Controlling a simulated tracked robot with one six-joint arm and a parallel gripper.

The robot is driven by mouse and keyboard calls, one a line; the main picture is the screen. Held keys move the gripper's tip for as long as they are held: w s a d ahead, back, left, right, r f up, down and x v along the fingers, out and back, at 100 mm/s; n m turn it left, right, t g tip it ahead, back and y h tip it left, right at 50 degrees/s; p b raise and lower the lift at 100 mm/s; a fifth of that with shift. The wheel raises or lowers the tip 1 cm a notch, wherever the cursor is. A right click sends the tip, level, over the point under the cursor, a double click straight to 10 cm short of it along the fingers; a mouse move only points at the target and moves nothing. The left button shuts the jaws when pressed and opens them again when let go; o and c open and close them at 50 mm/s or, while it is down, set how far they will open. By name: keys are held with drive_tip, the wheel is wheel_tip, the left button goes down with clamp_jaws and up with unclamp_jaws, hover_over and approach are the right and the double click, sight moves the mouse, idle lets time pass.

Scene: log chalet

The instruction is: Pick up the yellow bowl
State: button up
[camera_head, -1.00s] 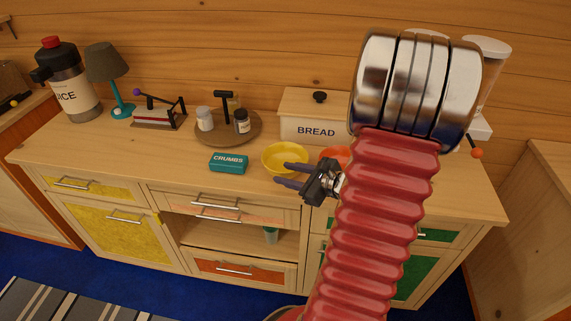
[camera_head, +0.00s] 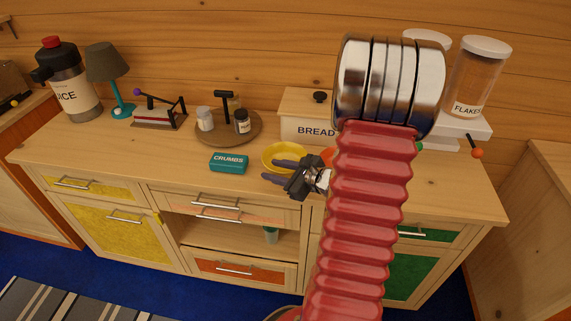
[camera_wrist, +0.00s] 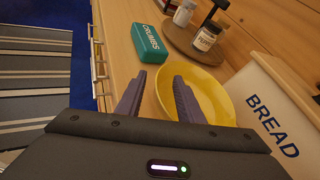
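The yellow bowl (camera_head: 275,153) stands on the wooden counter in front of the bread box. In the head view the fingers overlap the near right part of the bowl. In the wrist view (camera_wrist: 158,90) the right finger overlaps the bowl's near left rim and the left finger is outside the bowl. I cannot tell whether a finger touches it.
A teal crumbs box (camera_head: 229,163) lies left of the bowl. A round wooden tray (camera_head: 228,135) with shakers stands behind. The bread box (camera_head: 303,131) is close behind on the right. An orange item (camera_head: 327,155) is mostly hidden by my arm. The left front counter is clear.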

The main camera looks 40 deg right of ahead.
drive_tip(key=shift+c, duration=0.3)
clamp_jaws()
idle(0.4)
